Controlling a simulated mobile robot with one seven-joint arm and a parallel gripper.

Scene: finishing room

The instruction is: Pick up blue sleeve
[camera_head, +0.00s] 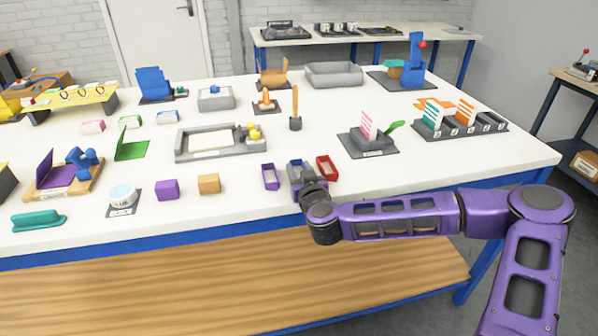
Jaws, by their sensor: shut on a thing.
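The blue sleeve (294,164) is near the front edge of the white table, between a purple sleeve (269,178) and a red sleeve (327,168). It looks like a small hollow rectangular piece, and its lower part is hidden behind my gripper. My gripper (305,178) reaches in from the right and is shut on the blue sleeve. The fingers are mostly hidden by the dark wrist. I cannot tell whether the sleeve touches the table.
The purple and red sleeves stand close on either side. An orange block (209,184) and a purple block (167,189) lie to the left. A grey tray (181,153) and a card stand (352,145) are farther back. The front right tabletop is clear.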

